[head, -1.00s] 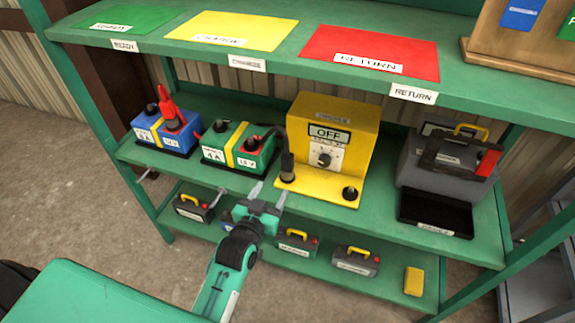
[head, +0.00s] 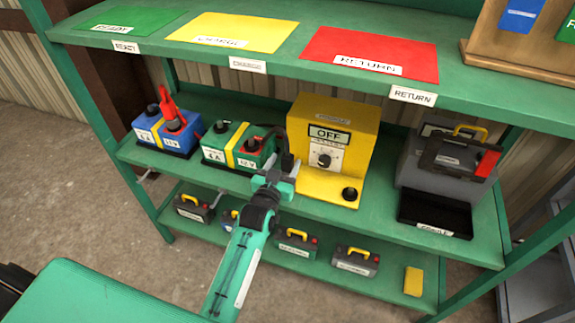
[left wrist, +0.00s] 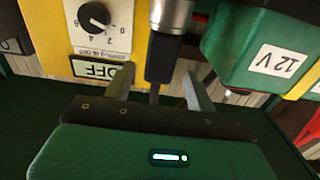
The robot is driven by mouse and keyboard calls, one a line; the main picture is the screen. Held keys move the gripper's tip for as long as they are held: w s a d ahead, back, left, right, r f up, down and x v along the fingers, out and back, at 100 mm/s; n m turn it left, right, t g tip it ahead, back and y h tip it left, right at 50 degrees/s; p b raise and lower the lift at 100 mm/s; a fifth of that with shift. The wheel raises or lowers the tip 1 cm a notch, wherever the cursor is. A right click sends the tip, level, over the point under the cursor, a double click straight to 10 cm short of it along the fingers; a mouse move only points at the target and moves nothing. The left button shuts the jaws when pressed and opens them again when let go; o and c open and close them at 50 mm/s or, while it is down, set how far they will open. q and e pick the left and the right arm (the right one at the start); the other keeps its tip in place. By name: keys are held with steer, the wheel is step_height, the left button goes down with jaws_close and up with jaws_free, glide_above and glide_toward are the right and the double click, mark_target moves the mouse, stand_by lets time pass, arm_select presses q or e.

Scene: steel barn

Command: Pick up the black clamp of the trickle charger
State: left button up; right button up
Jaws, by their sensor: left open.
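The trickle charger (head: 330,135) is a yellow box with a dial and an "OFF" display, standing on the middle shelf. Its black clamp (left wrist: 162,58) stands upright at the charger's front left; in the head view my gripper mostly covers it. My left gripper (head: 281,172) is open in front of the clamp. In the left wrist view the gripper's two fingers (left wrist: 158,88) lie on either side of the clamp's dark lower part, with gaps visible. The charger's dial face (left wrist: 98,22) also shows there, upside down. My right gripper is not in view.
A green battery (head: 240,145) stands close left of the clamp, also seen in the wrist view (left wrist: 262,55). A blue battery (head: 165,132) with a red clamp (head: 168,106) is further left. A grey case (head: 445,165) and black tray (head: 434,214) stand right. The top shelf (head: 285,60) overhangs.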

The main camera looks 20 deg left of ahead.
mark_target(290, 154)
arm_select(q)
steer(key=shift+w+d, duration=0.2)
steer(key=shift+w, duration=2.1)
jaws_close()
